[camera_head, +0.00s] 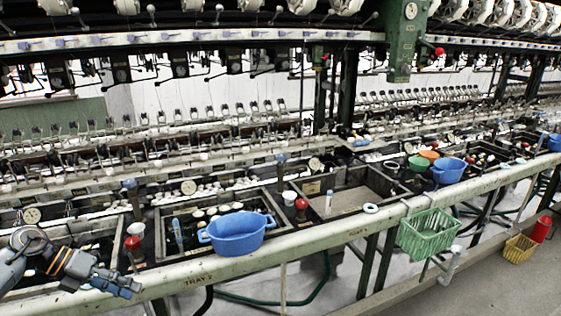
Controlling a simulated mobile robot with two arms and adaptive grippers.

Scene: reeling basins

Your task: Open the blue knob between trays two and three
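A small blue knob (281,158) stands on a thin stem behind the gap between the tray two basin (270,193) and the tray three basin (395,182). Whether this knob is open or closed cannot be told. A similar blue knob (129,184) stands at the left of the tray two basin. My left gripper (128,285) is at the lower left by the front rail, well left of and nearer than the knob between the trays. It touches no knob, and its finger opening is too small to tell. My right gripper is not in view.
A blue basin (237,236) sits at the front of tray two. Red knobs (301,204) and white cups (290,197) stand between the basins. The front rail (318,240) runs across. A green basket (428,234) hangs at the right.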

